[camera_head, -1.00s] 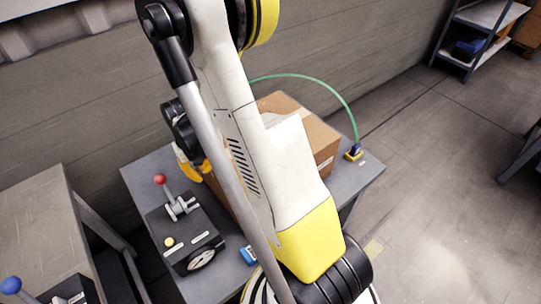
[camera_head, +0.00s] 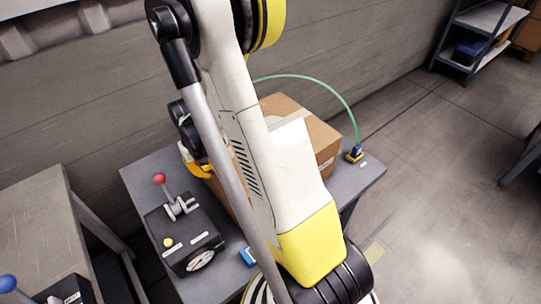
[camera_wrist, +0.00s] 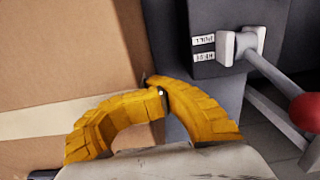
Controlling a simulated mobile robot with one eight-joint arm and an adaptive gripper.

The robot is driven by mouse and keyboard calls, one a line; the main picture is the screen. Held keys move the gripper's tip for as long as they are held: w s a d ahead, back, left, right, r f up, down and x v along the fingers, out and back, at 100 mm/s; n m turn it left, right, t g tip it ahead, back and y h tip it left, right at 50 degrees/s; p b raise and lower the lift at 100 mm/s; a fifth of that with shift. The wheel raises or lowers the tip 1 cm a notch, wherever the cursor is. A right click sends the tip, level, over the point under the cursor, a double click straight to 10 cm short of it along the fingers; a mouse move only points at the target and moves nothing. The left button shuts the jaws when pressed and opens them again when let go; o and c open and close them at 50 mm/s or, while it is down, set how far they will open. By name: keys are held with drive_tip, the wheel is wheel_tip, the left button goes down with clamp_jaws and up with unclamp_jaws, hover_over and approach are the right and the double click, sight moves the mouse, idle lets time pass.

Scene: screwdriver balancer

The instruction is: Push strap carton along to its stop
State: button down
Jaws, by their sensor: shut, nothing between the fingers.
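The brown strap carton (camera_head: 318,128) sits on the grey table (camera_head: 150,172), partly hidden behind my arm in the head view. In the wrist view, the carton (camera_wrist: 70,60) fills the left side, with a pale tape band across it. My gripper's yellow fingers (camera_head: 196,168) are at the carton's left side in the head view. In the wrist view, my gripper (camera_wrist: 160,92) is shut and empty, its tips overlapping the carton's edge. I cannot tell whether they touch it. I cannot make out the stop.
A black lever box (camera_head: 185,232) with a red-knobbed lever stands on the table at left, close beside my gripper. A shelf (camera_head: 480,40) stands far right.

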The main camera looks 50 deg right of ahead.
drive_tip(key=shift+s+f, duration=0.15)
drive_tip(key=shift+f, duration=0.3)
wheel_tip(320, 180, up, 7)
drive_tip(key=p, duration=0.5)
drive_tip(key=shift+w+a, duration=0.25)
drive_tip(key=shift+w, duration=0.15)
drive_tip(key=shift+r, duration=0.1)
